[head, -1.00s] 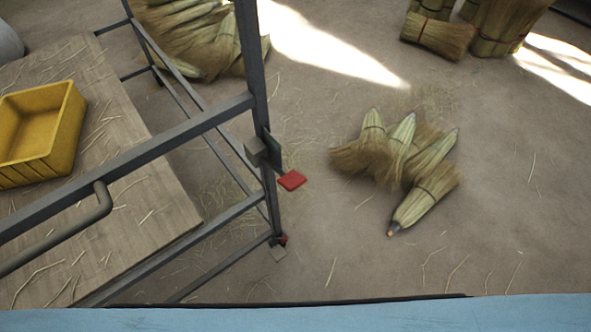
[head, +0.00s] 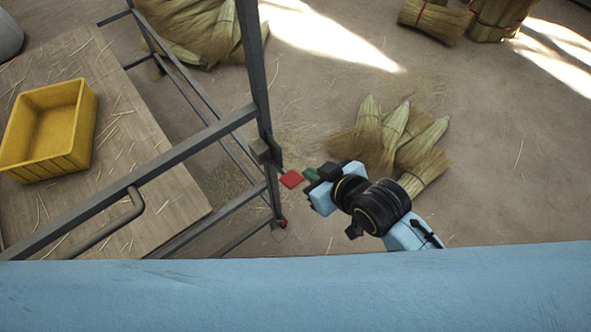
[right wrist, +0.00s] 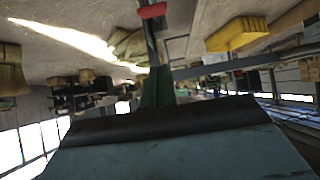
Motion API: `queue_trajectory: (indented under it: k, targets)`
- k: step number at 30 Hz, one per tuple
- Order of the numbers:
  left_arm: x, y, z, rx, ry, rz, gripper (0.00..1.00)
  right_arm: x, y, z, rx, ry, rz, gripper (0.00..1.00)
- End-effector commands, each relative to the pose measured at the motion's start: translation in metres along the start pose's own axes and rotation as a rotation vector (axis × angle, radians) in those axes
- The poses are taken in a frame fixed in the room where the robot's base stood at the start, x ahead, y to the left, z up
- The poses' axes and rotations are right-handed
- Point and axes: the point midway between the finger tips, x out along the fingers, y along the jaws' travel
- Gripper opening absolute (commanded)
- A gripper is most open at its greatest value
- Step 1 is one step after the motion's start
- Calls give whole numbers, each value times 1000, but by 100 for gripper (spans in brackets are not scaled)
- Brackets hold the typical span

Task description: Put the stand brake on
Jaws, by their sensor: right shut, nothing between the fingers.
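The stand is a dark grey metal frame (head: 190,147) on the left side of the head view. A flat red tab (head: 291,179), which looks like the brake lever, sticks out to the right of its near upright post. A second, smaller red part (head: 283,222) shows low at the post's foot. My right gripper (head: 311,176) is shut and empty, with its green fingertips just right of the red tab. I cannot tell whether they touch. In the right wrist view a green finger (right wrist: 157,88) points toward a red part (right wrist: 151,11) by the post. My left gripper is out of view.
A yellow crate (head: 78,160) sits on a wooden board (head: 150,185) behind the frame's rails. Broom heads (head: 385,135) lie on the floor beyond my right arm. More bundles (head: 190,30) lie at the back. A blue surface (head: 300,295) crosses the front.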

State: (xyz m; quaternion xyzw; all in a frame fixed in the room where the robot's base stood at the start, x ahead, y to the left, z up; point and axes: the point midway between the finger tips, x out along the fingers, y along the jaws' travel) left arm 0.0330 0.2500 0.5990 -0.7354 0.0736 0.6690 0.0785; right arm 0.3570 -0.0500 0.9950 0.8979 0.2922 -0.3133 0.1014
Motion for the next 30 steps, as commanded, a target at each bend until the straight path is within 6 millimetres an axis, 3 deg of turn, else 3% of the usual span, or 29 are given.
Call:
queue_trajectory:
  k: [9,14,30]
  targets:
    - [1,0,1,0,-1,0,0,0,0,0,-1,2,0,0]
    - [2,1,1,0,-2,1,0,10,1,-1,-1,2,1,0]
    - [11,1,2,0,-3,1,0,101,0,-1,0,1,0,0]
